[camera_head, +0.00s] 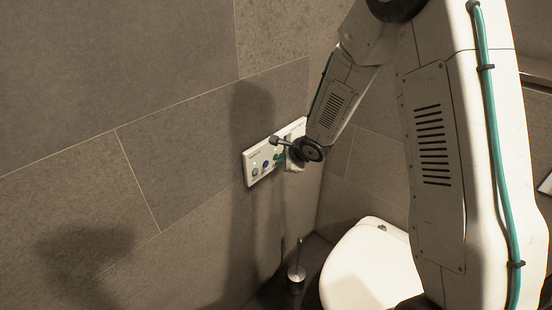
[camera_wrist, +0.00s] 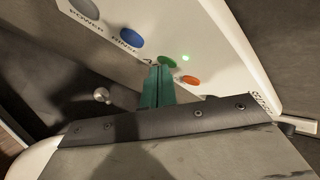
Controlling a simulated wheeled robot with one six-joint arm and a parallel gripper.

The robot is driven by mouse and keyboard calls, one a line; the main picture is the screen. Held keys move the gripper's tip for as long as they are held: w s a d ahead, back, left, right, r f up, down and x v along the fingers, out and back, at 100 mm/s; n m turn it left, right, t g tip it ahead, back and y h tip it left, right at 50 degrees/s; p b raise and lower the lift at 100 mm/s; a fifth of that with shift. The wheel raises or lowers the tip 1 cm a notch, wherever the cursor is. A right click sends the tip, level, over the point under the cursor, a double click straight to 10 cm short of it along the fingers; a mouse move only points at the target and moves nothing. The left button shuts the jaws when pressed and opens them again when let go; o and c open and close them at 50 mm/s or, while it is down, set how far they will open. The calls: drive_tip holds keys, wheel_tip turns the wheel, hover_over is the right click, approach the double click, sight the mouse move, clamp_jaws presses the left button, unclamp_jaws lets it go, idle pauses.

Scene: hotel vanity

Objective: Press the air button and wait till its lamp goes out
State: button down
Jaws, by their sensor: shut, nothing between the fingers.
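A white control panel (camera_head: 262,153) is fixed to the tiled wall; it fills the top of the wrist view (camera_wrist: 225,45). It has a grey button (camera_wrist: 85,8) by the word POWER, a blue button (camera_wrist: 132,37) by RINSE, a green button (camera_wrist: 166,61) and an orange button (camera_wrist: 191,80). A small green lamp (camera_wrist: 186,58) glows beside the green button. The label below the green button is mostly hidden by my fingers. My gripper (camera_wrist: 159,69) is shut and empty, its teal fingertips at the green button's lower edge. I cannot tell whether they touch it.
A white toilet (camera_head: 366,262) stands below and to the right of the panel. A toilet brush (camera_head: 297,272) stands on the floor beside it. The wall left of the panel is bare tile.

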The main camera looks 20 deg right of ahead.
idle(0.4)
drive_tip(key=shift+s+d, duration=0.4)
drive_tip(key=shift+s, duration=0.2)
drive_tip(key=s+d, duration=0.2)
drive_tip(key=s, duration=0.2)
drive_tip(key=shift+s+d, duration=0.1)
drive_tip(key=shift+d, duration=0.3)
idle(0.4)
